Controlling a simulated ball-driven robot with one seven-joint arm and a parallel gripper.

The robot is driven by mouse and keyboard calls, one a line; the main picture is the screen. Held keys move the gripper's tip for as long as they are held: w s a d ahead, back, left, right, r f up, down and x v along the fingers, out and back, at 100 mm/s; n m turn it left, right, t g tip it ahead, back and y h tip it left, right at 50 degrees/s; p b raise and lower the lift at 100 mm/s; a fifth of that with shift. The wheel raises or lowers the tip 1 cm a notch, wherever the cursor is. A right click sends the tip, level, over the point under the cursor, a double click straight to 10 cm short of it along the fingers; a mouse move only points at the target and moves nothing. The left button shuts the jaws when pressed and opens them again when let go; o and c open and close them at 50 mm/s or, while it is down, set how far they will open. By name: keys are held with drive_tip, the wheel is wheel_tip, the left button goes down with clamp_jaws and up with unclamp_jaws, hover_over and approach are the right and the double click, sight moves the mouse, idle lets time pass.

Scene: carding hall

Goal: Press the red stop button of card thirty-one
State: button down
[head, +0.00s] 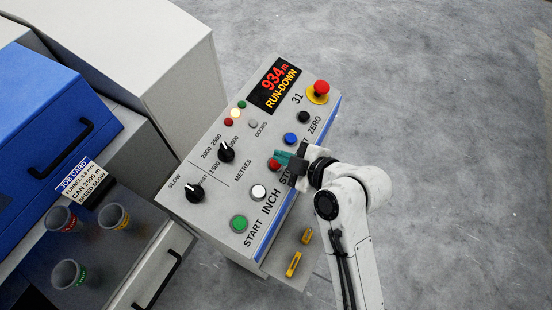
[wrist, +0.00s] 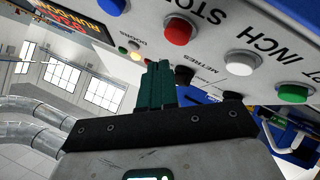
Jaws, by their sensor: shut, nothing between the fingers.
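The control panel (head: 219,180) of card 31 tilts up in the head view. Its red STOP button (head: 273,165) sits between the white INCH button (head: 258,192) and a blue button (head: 290,139). My gripper (head: 283,157) is shut and empty, its teal fingertips close beside the red button in the head view, partly overlapping its edge. In the wrist view the fingertips (wrist: 160,66) show below and left of the red button (wrist: 178,31), with a visible gap in the picture. The depth between them I cannot tell.
A red mushroom button (head: 321,87) on a yellow base stands near the "31" label. The green START button (head: 239,223) and two black knobs share the panel. The display (head: 276,84) reads 934 m, RUN-DOWN. An amber lamp (head: 236,113) glows. Open floor lies right.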

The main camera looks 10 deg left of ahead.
drive_tip(key=r+p, duration=0.2)
drive_tip(key=r, duration=0.1)
drive_tip(key=shift+s+d+r, duration=0.2)
drive_tip(key=shift+d+r, duration=0.1)
drive_tip(key=shift+d, duration=0.1)
idle(0.6)
drive_tip(key=s+d+f+m+g+h, duration=0.1)
drive_tip(key=s+d+f+m+h, duration=0.1)
drive_tip(key=s+d+f+m, duration=0.3)
drive_tip(key=s+d+f+m+g+h, duration=0.1)
drive_tip(key=s+d+f+m+h, duration=0.15)
drive_tip(key=d, duration=0.45)
drive_tip(key=s+d+f+m+h, duration=0.25)
drive_tip(key=s+d+m, duration=0.2)
drive_tip(key=d, duration=0.25)
drive_tip(key=s+d+f+m+g+h, duration=0.1)
drive_tip(key=s+d+m+g+h, duration=0.2)
drive_tip(key=s+d+m, duration=0.4)
drive_tip(key=s+d, duration=0.3)
drive_tip(key=s, duration=0.3)
drive_tip(key=shift+s+d+f+m+g+b, duration=0.2)
drive_tip(key=shift+s+d+m+g+b, duration=0.1)
drive_tip(key=shift+m+g+b, duration=0.1)
drive_tip(key=shift+w+a, duration=0.1)
